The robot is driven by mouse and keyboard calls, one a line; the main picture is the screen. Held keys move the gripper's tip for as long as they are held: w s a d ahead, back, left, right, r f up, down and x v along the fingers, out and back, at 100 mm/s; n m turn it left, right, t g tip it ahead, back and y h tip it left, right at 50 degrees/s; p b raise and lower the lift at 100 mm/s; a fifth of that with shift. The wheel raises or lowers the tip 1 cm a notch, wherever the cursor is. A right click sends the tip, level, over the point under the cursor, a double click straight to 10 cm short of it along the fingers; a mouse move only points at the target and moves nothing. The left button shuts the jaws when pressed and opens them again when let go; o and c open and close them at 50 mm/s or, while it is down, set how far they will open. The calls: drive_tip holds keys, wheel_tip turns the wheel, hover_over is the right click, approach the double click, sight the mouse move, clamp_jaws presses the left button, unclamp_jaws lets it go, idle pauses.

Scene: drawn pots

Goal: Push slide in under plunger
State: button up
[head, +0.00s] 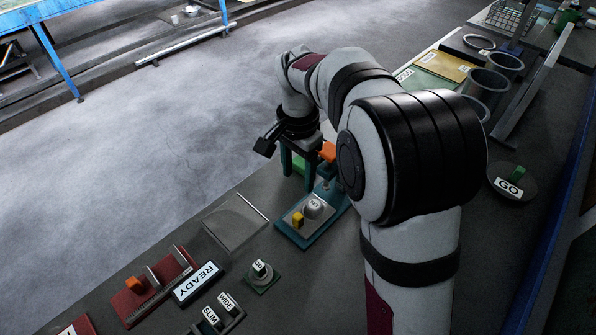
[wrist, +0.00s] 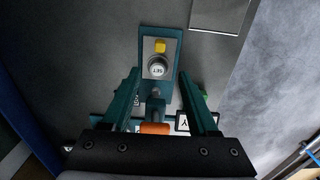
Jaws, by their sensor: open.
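A teal fixture (head: 291,239) stands on the bench below my gripper. In the wrist view the tab (wrist: 160,46) and SET piece (wrist: 158,67) are at the top. The plunger, a grey shaft (wrist: 155,104) with an orange handle (wrist: 155,128), stands behind the SET piece, which looks clear of it. My gripper (wrist: 159,78) is open, its teal fingers either side of the fixture. My arm partly hides the fixture in the head view.
A clear flat panel (head: 236,224) lies left of the fixture. A green block (head: 299,164) is by my gripper. Cups (head: 487,90) stand at the right.

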sight(294, 223)
drive_tip(key=shift+r, duration=0.1)
drive_tip(key=shift+c, duration=0.3)
